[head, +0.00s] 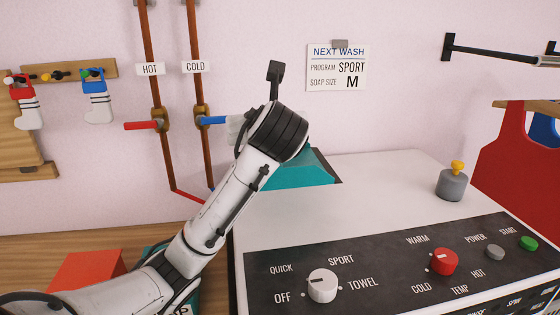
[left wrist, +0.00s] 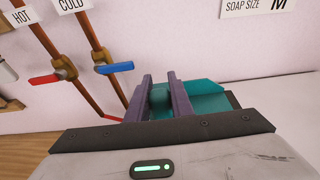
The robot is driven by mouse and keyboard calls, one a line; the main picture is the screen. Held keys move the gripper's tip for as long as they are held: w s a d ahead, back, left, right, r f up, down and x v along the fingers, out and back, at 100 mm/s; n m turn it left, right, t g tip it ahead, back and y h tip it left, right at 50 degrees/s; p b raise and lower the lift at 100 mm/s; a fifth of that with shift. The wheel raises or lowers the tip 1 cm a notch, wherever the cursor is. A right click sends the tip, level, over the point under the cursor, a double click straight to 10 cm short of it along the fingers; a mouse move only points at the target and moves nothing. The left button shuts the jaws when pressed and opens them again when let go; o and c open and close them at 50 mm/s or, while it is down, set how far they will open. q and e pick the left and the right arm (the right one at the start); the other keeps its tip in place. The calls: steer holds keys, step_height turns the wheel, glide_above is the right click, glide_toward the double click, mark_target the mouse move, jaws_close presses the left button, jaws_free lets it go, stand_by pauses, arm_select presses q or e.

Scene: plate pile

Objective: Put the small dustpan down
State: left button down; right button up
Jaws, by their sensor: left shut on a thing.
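My left gripper (left wrist: 160,79) shows in the left wrist view with its two purple fingers around a rounded teal part, shut on it. This part seems to belong to a teal thing (left wrist: 203,92) with slanted sides, which spreads out behind and right of the fingers. In the head view the teal thing (head: 304,172) is at the back left of the white machine top, partly behind my left wrist. I cannot tell whether it is a small dustpan or a lid, nor whether it rests on the top. A dark edge shows at its right. My right gripper is in neither view.
The white machine top (head: 385,195) is largely clear, with a grey cylinder (head: 451,184) at right. The control panel (head: 390,275) has a white knob and a red knob. Pipes with a red handle (head: 141,126) and a blue handle (head: 213,120) stand behind at left.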

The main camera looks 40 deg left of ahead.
arm_select(q)
step_height(320, 180, down, 7)
steer(key=shift+w+f, duration=0.1)
steer(key=shift+f, duration=0.05)
steer(key=shift+f, duration=0.1)
stand_by(0.3)
steer(key=c, duration=1.6)
jaws_free()
steer(key=shift+o, duration=0.2)
